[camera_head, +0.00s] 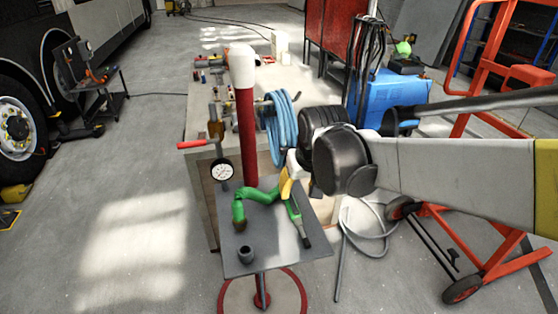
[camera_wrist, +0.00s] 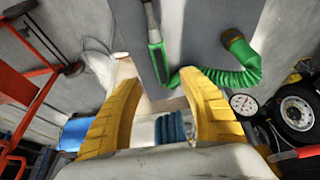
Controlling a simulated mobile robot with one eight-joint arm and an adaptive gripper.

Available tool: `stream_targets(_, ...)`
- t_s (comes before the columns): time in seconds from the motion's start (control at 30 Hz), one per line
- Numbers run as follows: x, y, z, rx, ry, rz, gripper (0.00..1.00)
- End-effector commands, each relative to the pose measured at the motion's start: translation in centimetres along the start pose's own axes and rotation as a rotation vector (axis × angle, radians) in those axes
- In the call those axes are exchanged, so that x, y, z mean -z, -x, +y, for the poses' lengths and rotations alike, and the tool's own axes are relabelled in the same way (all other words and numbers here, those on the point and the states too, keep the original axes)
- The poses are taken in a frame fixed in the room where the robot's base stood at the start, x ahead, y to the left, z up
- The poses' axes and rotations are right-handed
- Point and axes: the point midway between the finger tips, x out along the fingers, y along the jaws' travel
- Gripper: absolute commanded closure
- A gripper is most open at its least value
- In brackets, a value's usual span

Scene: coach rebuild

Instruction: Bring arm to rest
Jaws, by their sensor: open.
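My gripper (camera_head: 287,182) has yellow fingers and is at the end of my arm, which reaches in from the right in the head view. The gripper is low near the right back edge of a small grey stand plate (camera_head: 275,258), close to a green-handled tool (camera_head: 296,217) lying there. In the wrist view the two fingers (camera_wrist: 158,78) are spread apart with nothing held between them. The green tool (camera_wrist: 155,45) and a green coiled hose (camera_wrist: 230,78) lie beyond the fingertips. Whether a finger touches anything is not clear.
A red post with a white top (camera_head: 245,120) and a pressure gauge (camera_head: 222,170) stand beside the plate. A workbench with a blue hose coil (camera_head: 281,130) is behind. An orange trolley (camera_head: 482,240) is at right. The floor at left is mostly clear.

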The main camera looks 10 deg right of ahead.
Motion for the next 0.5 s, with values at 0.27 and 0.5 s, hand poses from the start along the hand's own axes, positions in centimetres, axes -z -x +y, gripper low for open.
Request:
stream_targets(0.27, -5.6, 1.7, 0.0, 0.000, 0.000, 0.072, 0.50)
stream_targets(0.5, -13.2, 1.5, 0.0, 0.000, 0.000, 0.177, 0.50)
